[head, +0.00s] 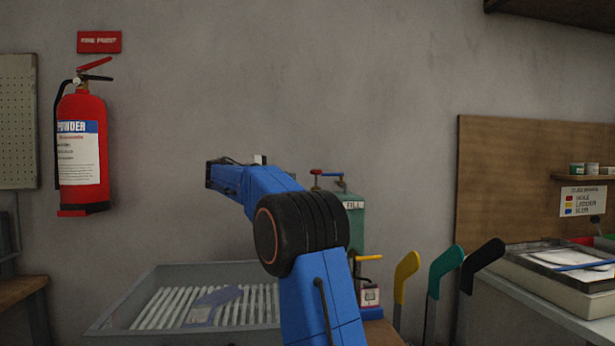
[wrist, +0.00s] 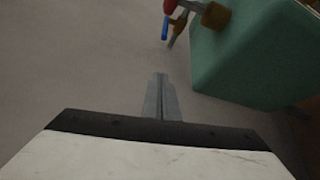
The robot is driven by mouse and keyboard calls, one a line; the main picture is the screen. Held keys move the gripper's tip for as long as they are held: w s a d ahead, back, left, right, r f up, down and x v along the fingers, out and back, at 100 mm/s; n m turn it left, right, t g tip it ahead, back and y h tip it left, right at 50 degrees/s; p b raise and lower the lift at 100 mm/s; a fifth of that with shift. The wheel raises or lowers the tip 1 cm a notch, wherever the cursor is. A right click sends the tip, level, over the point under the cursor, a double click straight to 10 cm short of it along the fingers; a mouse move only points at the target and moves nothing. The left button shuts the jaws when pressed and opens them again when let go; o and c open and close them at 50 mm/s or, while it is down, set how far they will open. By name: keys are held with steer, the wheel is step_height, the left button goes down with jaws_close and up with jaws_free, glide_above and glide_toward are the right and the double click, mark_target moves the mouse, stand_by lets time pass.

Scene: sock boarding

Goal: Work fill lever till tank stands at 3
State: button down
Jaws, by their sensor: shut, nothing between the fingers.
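The green tank (head: 352,222) with a "FILL" label stands behind my blue arm in the head view, partly hidden by it. Its green side (wrist: 250,55) fills the upper right of the wrist view. A red and blue handle on brass fittings (head: 328,173) sits at the tank's top; it also shows at the top of the wrist view (wrist: 175,15). A yellow-tipped lever (head: 369,257) sticks out low beside the tank. I cannot read any level. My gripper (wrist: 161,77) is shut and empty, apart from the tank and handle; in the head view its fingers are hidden.
A grey slatted tray (head: 110,327) stands left of my arm. A small red and white box (head: 370,297) is below the yellow lever. Yellow, green and black sock boards (head: 441,268) stand to the right, beside a bench with trays (head: 555,290). A fire extinguisher (head: 82,150) hangs far left.

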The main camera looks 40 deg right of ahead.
mark_target(308, 176)
steer(key=d, duration=0.9)
steer(key=shift+d+f, duration=0.2)
steer(key=shift+f, duration=0.1)
steer(key=shift+s+a+r, duration=0.1)
steer(key=shift+s+r, duration=0.1)
steer(key=shift+s, duration=0.45)
steer(key=shift+s+r, duration=0.15)
steer(key=shift+s, duration=0.45)
steer(key=shift+s+a, duration=0.25)
steer(key=shift+s, duration=0.4)
steer(key=shift+s, duration=0.1)
